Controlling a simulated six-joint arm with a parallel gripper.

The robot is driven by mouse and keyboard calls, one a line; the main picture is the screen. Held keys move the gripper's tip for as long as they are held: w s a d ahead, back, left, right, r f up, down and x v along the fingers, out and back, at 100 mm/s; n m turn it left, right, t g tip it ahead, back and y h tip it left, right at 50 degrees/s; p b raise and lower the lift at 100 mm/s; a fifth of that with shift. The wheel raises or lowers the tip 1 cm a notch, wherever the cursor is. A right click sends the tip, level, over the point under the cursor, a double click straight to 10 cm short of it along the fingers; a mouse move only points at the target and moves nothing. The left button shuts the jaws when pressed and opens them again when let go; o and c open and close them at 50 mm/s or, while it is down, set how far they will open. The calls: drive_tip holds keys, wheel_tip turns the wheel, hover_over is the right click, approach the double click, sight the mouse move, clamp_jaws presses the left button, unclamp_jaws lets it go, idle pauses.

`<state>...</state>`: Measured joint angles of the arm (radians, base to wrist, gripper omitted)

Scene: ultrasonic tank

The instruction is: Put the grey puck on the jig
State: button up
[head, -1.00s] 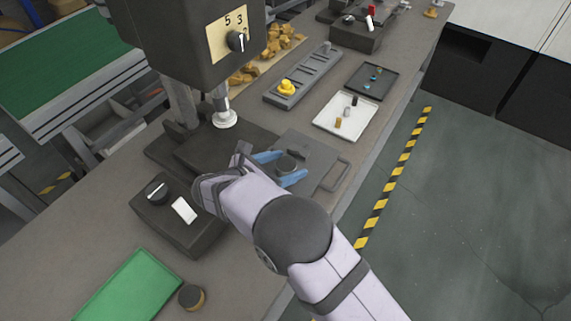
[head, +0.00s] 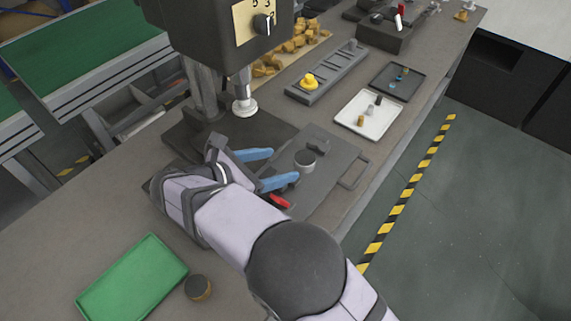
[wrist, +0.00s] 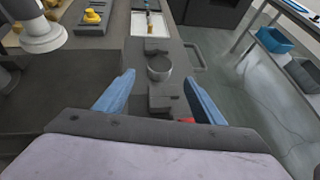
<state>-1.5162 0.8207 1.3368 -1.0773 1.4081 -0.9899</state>
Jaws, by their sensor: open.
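The grey puck (head: 305,161), a short cylinder with a dark top and pale side, stands upright on the dark jig plate (head: 322,182). In the wrist view the puck (wrist: 159,68) sits between two dark raised blocks of the jig (wrist: 175,100). My gripper (head: 282,167) is open and empty. Its blue fingers point toward the puck, which lies just beyond the fingertips in the head view. In the wrist view my gripper (wrist: 159,76) has one finger on each side of the jig's line, with clear gaps to the puck. Part of the jig is hidden by my arm.
The press head (head: 243,100) hangs left of the jig. A red part (head: 280,201) shows beside the near finger. A brown-sided puck (head: 198,288) and a green tray (head: 110,300) are at the front. A white tray (head: 380,127) lies beyond the jig.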

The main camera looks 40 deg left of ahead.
drive_tip(key=shift+s+a+r, duration=0.1)
drive_tip(key=shift+s+r, duration=0.15)
drive_tip(key=shift+s, duration=0.2)
drive_tip(key=w+d+m+g, duration=0.1)
drive_tip(key=w+d, duration=0.1)
drive_tip(key=d, duration=0.1)
drive_tip(key=w+d+f+m+g+h, duration=0.1)
drive_tip(key=w+d+m, duration=0.1)
drive_tip(key=w+d, duration=0.1)
drive_tip(key=w+d+m+g+h, duration=0.1)
drive_tip(key=w+d+m, duration=0.1)
drive_tip(key=d, duration=0.2)
drive_tip(key=shift+w+d+f, duration=0.35)
drive_tip(key=s+d+f+m+g+y, duration=0.15)
drive_tip(key=d+m+g, duration=0.25)
drive_tip(key=d+m, duration=0.75)
drive_tip(key=d+f+m+g+h, duration=0.1)
drive_tip(key=d+f+m+g, duration=0.35)
drive_tip(key=d, duration=1.25)
drive_tip(key=s+d+m+y, duration=0.4)
drive_tip(key=s+d+m, duration=0.3)
drive_tip(key=m, duration=0.5)
drive_tip(key=shift+s+d+f+m, duration=0.3)
drive_tip(key=shift+s+d+m, duration=0.05)
drive_tip(key=shift+d+m, duration=0.1)
drive_tip(key=shift+g, duration=0.25)
drive_tip(key=shift+r+p, duration=0.85)
drive_tip(key=shift+r, duration=0.05)
